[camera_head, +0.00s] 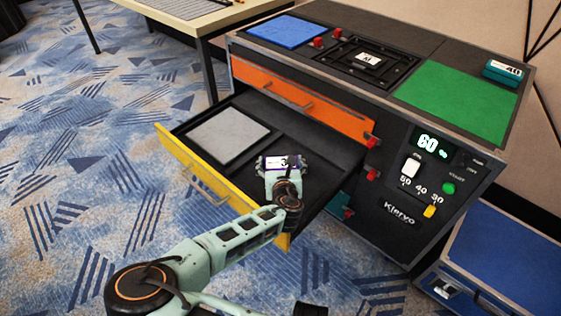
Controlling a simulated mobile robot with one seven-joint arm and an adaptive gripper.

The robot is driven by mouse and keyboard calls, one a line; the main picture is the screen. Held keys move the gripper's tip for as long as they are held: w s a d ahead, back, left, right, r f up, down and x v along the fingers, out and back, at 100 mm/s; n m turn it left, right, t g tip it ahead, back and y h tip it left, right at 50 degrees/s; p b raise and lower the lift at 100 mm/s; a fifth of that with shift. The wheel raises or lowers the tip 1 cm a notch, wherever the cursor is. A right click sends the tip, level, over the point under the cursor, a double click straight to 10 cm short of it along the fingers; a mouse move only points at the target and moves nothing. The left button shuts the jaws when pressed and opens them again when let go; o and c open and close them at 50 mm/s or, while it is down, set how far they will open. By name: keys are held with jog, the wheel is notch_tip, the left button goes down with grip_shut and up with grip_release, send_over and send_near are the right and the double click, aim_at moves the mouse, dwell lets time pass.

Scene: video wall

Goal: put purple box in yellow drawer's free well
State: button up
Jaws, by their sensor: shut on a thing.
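The yellow drawer (184,157) is pulled open from the dark cabinet. Its left well holds a flat grey panel (228,136); its right well (318,160) shows a bare dark floor around my gripper. My gripper (279,168) is at the right well and shut on the purple box (267,162), which has a white label with a dark figure, partly cut off. My gripper hides the near part of the box. I cannot tell whether the box touches the well floor.
An orange drawer (300,98) is shut above the yellow one. The cabinet top carries a blue mat (286,32), a black frame (366,62), a green mat (458,90) and a teal box (503,71). A blue case (505,262) stands at the right.

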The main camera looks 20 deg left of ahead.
jog(key=shift+f, duration=0.2)
jog(key=o, duration=1.3)
jog(key=shift+r, duration=0.3)
jog(key=p+v, duration=0.2)
jog(key=v, duration=0.5)
jog(key=shift+s, duration=0.2)
jog(key=shift+d, duration=0.1)
